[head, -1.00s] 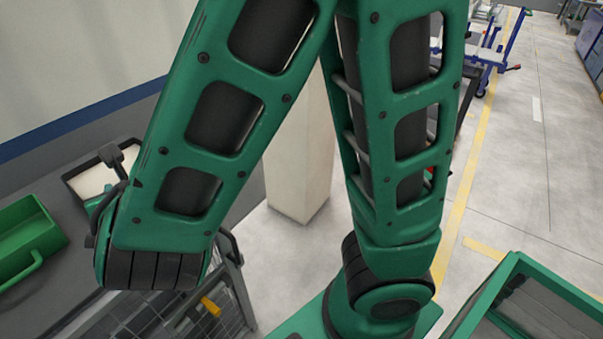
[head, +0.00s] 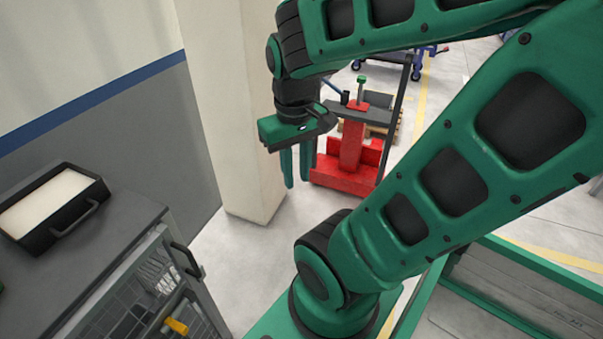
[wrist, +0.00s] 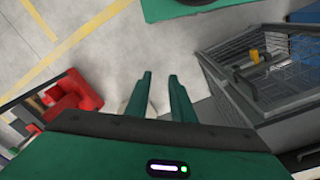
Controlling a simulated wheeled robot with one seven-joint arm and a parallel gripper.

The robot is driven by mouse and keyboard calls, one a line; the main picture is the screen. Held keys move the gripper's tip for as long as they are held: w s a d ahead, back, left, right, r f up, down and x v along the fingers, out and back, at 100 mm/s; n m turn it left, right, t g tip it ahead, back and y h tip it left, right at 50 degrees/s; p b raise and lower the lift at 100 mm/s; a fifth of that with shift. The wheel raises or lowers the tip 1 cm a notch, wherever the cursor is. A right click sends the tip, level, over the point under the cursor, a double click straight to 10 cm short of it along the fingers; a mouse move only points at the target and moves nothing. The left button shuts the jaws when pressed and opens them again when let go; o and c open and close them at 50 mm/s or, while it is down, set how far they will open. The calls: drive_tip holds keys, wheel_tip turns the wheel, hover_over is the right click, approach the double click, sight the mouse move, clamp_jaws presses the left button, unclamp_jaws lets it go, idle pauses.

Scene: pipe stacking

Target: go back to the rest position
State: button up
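My gripper (head: 297,168) hangs from my green arm in the upper middle of the head view, with its green fingers pointing down. It is clear of every surface. In the wrist view my gripper (wrist: 158,78) shows two green fingers with a gap between them and bare floor beyond. Nothing is held between the fingers.
A grey workbench (head: 100,250) with a black case (head: 50,208) on it and a wire cage cabinet stands at left. A pale pillar (head: 228,110) and a red lift (head: 350,150) stand behind the gripper. A green-framed bin (head: 500,290) is at right.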

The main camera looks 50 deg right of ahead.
drive_tip(key=shift+s+r+m+y, duration=0.15)
drive_tip(key=shift+s+m+y, duration=0.05)
drive_tip(key=shift+s+m, duration=0.4)
drive_tip(key=shift+s+r+m+y, duration=0.1)
drive_tip(key=shift+s+m+y, duration=0.1)
drive_tip(key=shift+s+m, duration=0.35)
